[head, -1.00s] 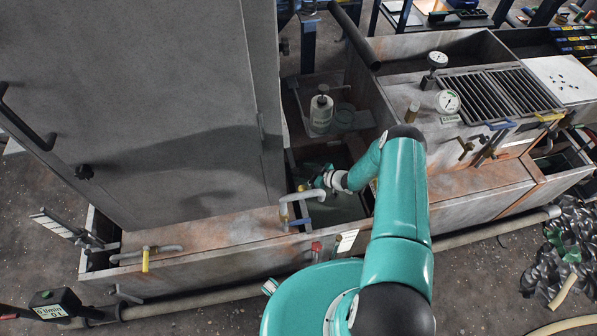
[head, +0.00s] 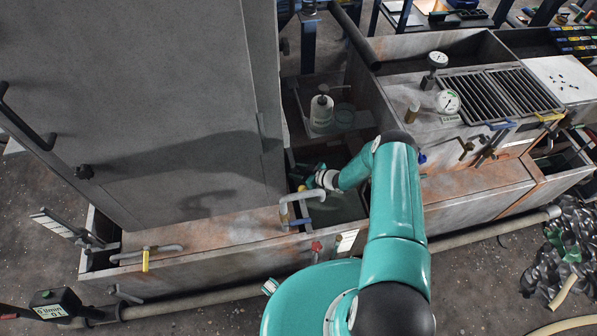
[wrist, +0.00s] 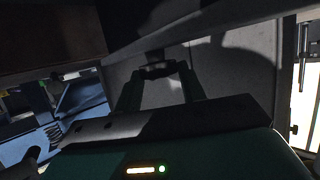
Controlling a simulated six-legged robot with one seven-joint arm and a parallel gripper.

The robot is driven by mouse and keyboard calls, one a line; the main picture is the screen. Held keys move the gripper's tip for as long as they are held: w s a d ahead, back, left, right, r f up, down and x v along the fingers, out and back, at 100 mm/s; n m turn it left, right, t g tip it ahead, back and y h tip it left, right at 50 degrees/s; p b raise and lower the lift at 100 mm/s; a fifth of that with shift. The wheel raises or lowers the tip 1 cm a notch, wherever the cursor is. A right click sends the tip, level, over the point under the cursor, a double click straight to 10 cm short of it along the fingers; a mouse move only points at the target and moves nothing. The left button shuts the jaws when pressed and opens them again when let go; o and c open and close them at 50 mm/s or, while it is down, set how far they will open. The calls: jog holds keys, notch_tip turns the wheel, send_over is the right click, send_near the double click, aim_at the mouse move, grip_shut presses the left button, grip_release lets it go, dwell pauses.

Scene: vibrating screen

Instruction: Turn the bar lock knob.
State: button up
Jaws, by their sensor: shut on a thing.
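In the wrist view the two fingers of my gripper (wrist: 156,76) are closed on a small dark knob (wrist: 156,70), which I take for the bar lock knob. A flat grey panel (wrist: 225,85) is behind it. In the head view my gripper (head: 298,181) is low at the right edge of the big grey cabinet (head: 130,90), and its tips are mostly hidden there. The held knob cannot be made out in the head view.
A grey bent pipe (head: 302,195) with a blue-handled valve stands close below my wrist. A white bottle (head: 321,110) stands in the basin behind it. A red valve knob (head: 316,246) is on the tank's front. Pressure gauges (head: 447,102) are to the right.

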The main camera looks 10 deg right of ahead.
jog(key=shift+a+m+t+h, duration=0.1)
jog(key=shift+m+t+h, duration=0.3)
jog(key=shift+m, duration=0.2)
jog(key=o, duration=1)
jog(key=shift+c, duration=0.2)
jog(key=shift+s, duration=0.1)
jog(key=v, duration=1.3)
jog(key=shift+s+r, duration=0.2)
jog(key=shift+s, duration=0.1)
